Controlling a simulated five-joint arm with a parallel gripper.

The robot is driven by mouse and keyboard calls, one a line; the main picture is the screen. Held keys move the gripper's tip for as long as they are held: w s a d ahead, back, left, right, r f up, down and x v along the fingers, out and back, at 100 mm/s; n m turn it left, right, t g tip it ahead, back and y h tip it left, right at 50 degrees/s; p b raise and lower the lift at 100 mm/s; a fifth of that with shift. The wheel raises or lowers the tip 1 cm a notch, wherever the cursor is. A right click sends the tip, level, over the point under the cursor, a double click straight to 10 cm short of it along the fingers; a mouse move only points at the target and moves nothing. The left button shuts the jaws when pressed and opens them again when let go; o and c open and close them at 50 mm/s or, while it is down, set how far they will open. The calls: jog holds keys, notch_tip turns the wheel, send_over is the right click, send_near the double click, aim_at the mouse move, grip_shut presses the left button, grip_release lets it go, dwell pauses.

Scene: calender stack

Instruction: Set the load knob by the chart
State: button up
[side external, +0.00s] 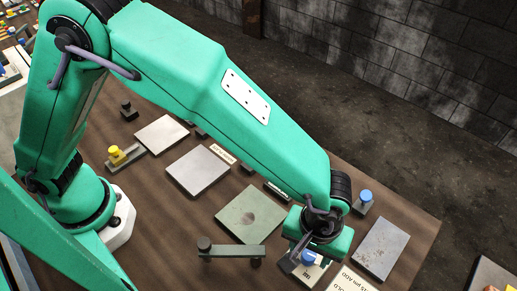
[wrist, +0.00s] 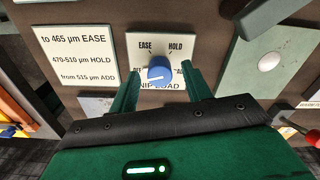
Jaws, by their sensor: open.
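The load knob (wrist: 159,71) is a blue round knob on a white panel (wrist: 140,44) marked EASE, HOLD and NIP LOAD; a lower label is partly hidden. A white line shows on the knob's near face, but I cannot tell which mark it points to. The chart (wrist: 75,57) lies left of it and reads "to 465 µm EASE", "470-510 µm HOLD", "from 515 µm ADD". My gripper (wrist: 162,78) is open, with one finger on each side of the knob and gaps between. In the side view the knob (side external: 308,258) shows below my gripper (side external: 303,262), and the chart (side external: 350,281) is cut off.
A green plate (side external: 238,219) and a bar with a dark knob (side external: 231,251) lie left of my gripper. A second blue knob (side external: 365,195) stands behind, by a grey plate (side external: 383,248). A yellow knob (side external: 117,154) is at far left. The table's right edge is close.

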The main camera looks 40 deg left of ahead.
jog(key=c, duration=1)
